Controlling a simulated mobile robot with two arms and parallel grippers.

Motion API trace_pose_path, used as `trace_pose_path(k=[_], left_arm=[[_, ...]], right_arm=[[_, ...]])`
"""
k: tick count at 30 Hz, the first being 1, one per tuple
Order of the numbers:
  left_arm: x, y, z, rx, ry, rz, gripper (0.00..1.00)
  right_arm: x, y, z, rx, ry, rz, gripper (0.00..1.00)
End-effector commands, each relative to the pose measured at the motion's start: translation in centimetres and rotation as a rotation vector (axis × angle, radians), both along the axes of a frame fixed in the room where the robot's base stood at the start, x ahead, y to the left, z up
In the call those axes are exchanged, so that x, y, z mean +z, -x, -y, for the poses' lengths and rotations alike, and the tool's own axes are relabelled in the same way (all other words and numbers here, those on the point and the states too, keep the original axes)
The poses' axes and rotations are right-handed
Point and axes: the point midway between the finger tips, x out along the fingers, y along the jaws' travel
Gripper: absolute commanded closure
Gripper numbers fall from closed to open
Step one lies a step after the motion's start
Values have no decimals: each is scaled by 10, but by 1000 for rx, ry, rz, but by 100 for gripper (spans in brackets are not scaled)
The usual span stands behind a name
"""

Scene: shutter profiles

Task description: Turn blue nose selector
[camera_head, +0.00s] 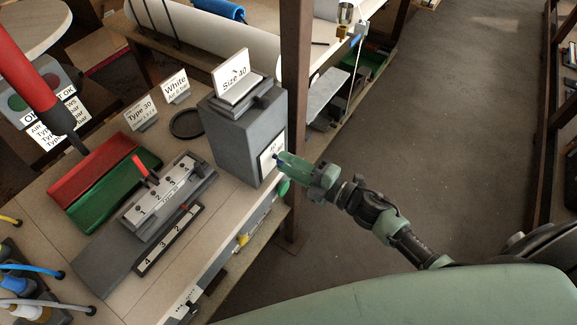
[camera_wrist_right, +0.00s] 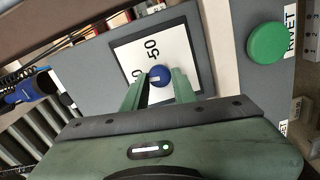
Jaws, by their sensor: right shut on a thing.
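The blue nose selector (camera_wrist_right: 160,75) is a small round knob on a white label plate (camera_wrist_right: 176,47) marked 50, with another number partly hidden. The plate is on the side of a grey box (camera_head: 232,132), seen in the head view. My right gripper (camera_head: 284,163) reaches the box from the right. In the right wrist view the right gripper's fingers (camera_wrist_right: 157,84) are shut on the blue selector, one on each side. My left gripper is not in view.
A green button (camera_wrist_right: 267,43) marked RIVET is beside the plate. A Size 40 sign (camera_head: 235,76) stands on the box. A red tray (camera_head: 95,168), a green tray (camera_head: 118,190) and a numbered fixture (camera_head: 165,190) are on the bench. A brown post (camera_head: 295,90) stands behind the box; open floor (camera_head: 430,130) is to the right.

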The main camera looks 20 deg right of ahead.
Motion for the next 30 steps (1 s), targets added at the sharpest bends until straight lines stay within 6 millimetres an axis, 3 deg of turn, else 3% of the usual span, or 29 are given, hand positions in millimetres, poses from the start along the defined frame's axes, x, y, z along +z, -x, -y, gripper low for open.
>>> trace_pose_path(k=[10,27,28,30], left_arm=[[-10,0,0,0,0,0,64],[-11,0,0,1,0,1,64],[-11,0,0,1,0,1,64],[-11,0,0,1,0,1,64]], right_arm=[[-3,1,0,0,119,89,100],[-2,1,0,0,141,106,100],[-2,1,0,0,141,106,68],[-2,1,0,0,141,106,53]])
